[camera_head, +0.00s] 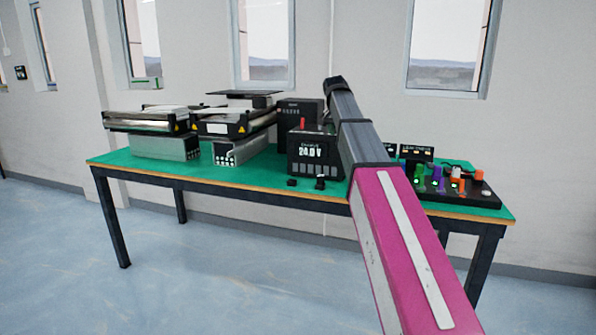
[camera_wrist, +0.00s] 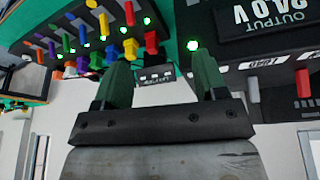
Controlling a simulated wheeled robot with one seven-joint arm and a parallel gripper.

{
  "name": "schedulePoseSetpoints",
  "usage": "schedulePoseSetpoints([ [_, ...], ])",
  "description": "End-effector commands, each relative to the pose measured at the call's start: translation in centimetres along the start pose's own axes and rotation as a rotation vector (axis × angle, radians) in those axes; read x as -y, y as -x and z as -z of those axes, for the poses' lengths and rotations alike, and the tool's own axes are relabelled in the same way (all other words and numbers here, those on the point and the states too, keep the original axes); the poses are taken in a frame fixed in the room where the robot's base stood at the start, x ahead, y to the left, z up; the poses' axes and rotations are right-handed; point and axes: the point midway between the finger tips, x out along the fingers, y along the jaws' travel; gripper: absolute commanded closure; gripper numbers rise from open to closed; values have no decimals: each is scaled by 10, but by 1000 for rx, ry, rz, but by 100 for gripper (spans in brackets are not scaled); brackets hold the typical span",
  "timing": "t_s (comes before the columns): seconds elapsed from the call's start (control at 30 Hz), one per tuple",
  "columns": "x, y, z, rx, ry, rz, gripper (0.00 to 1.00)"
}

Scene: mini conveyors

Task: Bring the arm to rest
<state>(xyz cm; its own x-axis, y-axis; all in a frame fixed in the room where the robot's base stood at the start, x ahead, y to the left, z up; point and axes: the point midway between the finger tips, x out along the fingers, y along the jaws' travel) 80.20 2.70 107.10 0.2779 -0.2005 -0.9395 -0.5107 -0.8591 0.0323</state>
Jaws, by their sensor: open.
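My gripper (camera_wrist: 162,62) shows in the wrist view as two dark green fingers on a black bar. The fingers are wide apart, with nothing between them. My pink and grey arm (camera_head: 398,235) rises across the head view from the lower right, in front of the table, and its dark upper end stands above the table top. The gripper's fingers cannot be made out in the head view.
A green-topped table (camera_head: 262,178) carries two mini conveyors (camera_head: 235,123) at left. A power supply (camera_head: 318,152) reading 24.0 V stands mid-table. A board of coloured connectors (camera_head: 455,188) sits at right, also in the wrist view (camera_wrist: 95,45). The floor in front is clear.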

Motion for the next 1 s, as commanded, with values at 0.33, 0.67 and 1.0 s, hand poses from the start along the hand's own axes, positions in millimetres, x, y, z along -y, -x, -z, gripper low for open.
schedulePoseSetpoints([
  [0.33,-24,-121,-77,72,126,7,34],
  [0.67,-60,-232,-173,152,263,30,34],
  [1.0,-108,-317,-282,232,387,66,34],
])
